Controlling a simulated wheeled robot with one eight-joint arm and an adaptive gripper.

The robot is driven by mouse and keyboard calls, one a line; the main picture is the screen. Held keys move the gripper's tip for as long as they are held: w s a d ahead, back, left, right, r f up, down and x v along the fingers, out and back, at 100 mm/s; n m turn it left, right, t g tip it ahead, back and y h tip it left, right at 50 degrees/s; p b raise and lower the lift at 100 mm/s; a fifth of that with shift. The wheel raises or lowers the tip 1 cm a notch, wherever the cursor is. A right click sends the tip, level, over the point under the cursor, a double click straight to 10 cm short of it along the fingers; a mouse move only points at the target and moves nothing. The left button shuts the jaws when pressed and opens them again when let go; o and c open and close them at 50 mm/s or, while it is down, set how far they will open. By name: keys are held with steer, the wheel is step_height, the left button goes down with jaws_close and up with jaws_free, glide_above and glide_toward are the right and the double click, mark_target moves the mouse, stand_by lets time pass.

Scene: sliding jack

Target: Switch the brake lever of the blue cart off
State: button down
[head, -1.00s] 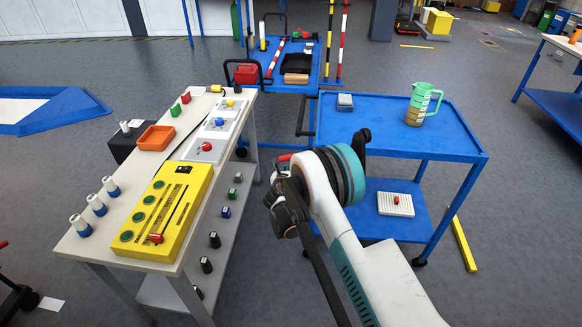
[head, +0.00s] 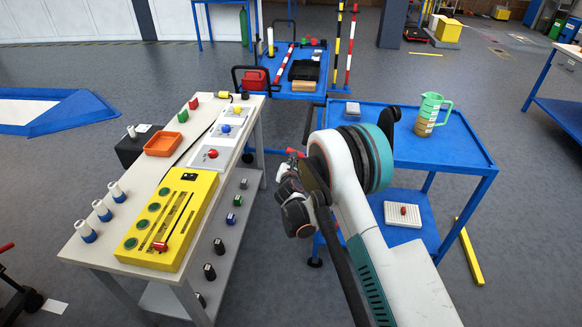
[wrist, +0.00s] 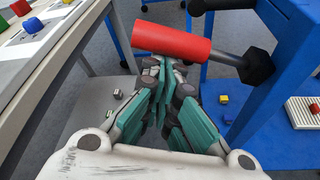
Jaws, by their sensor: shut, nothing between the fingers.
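The blue cart (head: 452,143) stands right of the workbench in the head view. Its brake lever has a red cylindrical grip (wrist: 172,40) on a grey rod, which runs right to a black knob-like pivot at the cart's blue leg (wrist: 283,65). In the head view a bit of the red grip (head: 294,152) shows left of my arm. My gripper (wrist: 161,68) is shut and empty, with its fingertips just below the red grip in the wrist view. I cannot tell whether they touch it.
A workbench (head: 103,245) with a yellow panel (head: 170,222) stands close on the left. The cart carries a green jug (head: 430,113) on top and a white block (head: 402,214) on its lower shelf. Another blue cart (head: 297,94) stands behind.

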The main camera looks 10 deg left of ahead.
steer(key=shift+r, duration=0.3)
stand_by(0.5)
step_height(320, 180, down, 4)
steer(key=a+b, duration=0.1)
steer(key=a, duration=0.1)
steer(key=p+v, duration=0.3)
steer(key=v, duration=0.7)
steer(key=shift+d, duration=0.3)
steer(key=shift+r, duration=0.1)
